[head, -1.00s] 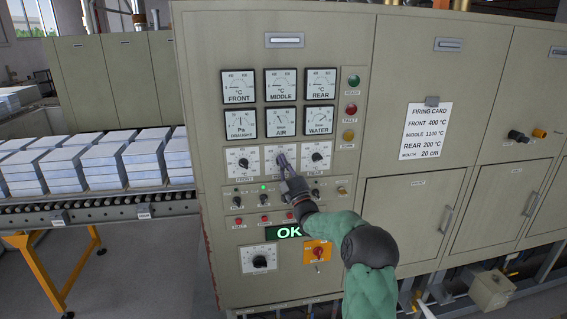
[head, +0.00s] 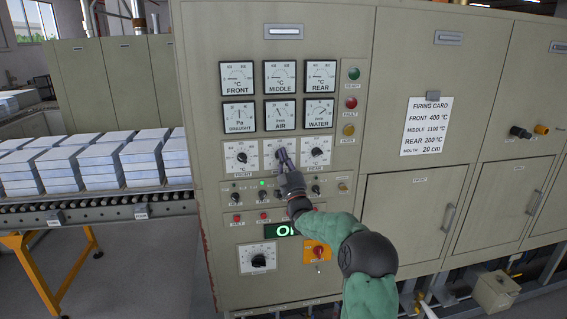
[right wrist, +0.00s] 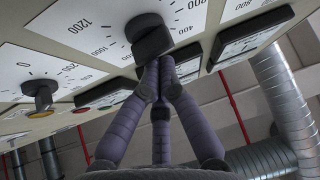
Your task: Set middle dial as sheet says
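The middle dial (right wrist: 150,36) is a black knob with a bar grip on a white scale plate. It is in the middle of a row of three dials and is mostly hidden in the head view. My right gripper (head: 281,154) is at it. In the right wrist view its purple fingers (right wrist: 160,62) are together, tips against or very near one side of the bar. The scale shows 1000 and 1200 at left; the exact setting cannot be read. The firing card (head: 427,126) reads front 400, middle 1100, rear 200 °C, mouth 20 cm. My left gripper is out of view.
The front dial (head: 242,157) and rear dial (head: 316,152) flank it closely. Gauges (head: 280,76) sit above. Small switches and red buttons (head: 237,218) lie below, with a green display (head: 284,230) partly behind my arm. Stacked tiles (head: 95,165) are on a conveyor at left.

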